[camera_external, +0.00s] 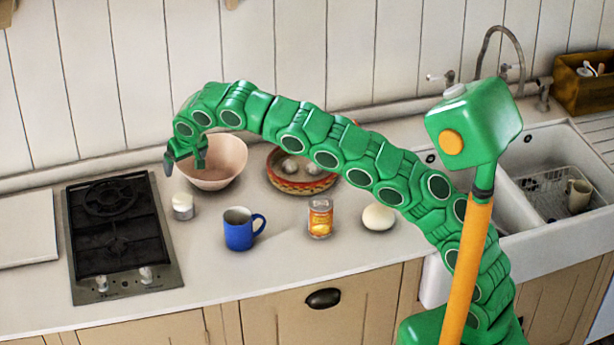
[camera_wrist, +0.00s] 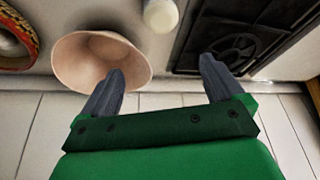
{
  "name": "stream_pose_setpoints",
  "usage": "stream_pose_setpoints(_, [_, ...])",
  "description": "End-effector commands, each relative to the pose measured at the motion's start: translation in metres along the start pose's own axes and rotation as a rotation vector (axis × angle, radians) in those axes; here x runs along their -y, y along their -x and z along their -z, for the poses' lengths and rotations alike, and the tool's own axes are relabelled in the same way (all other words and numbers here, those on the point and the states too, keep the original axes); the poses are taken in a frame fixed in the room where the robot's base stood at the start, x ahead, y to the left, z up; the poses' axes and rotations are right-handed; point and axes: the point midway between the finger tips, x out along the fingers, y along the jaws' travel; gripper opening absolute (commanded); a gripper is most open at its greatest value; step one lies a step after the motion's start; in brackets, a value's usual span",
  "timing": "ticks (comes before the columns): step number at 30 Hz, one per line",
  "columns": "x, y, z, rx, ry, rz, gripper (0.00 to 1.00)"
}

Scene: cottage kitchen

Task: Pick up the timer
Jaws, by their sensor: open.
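A small silver cylinder with a white domed top, which looks like the timer (camera_external: 183,207), stands on the counter between the hob and the pink bowl. It also shows at the top edge of the wrist view as a white timer (camera_wrist: 160,14), partly cut off. My gripper (camera_external: 186,164) is open and empty, behind the timer and above the counter. In the wrist view, my gripper (camera_wrist: 160,78) has its two grey fingers spread apart, with the timer lying beyond them, roughly midway across. The left finger overlaps the bowl's rim in that view.
The pink bowl (camera_external: 214,166) stands close to the gripper, beside the black hob (camera_external: 118,228). A blue mug (camera_external: 239,229), a can (camera_external: 320,218), a white round object (camera_external: 378,217) and a patterned basket (camera_external: 302,184) are to the right. Counter in front of the timer is clear.

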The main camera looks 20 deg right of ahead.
Motion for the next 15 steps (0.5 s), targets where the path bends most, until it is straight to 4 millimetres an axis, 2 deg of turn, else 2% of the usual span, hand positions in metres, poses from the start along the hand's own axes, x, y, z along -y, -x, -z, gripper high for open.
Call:
stream_pose_setpoints(3, [-0.001,-0.03,-0.014,0.007,0.001,-0.005,0.95])
stream_pose_setpoints(9, [-0.001,-0.07,-0.03,0.006,0.0,-0.004,0.95])
stream_pose_setpoints(15, [0.0,-0.084,-0.033,0.001,0.0,0.0,0.95])
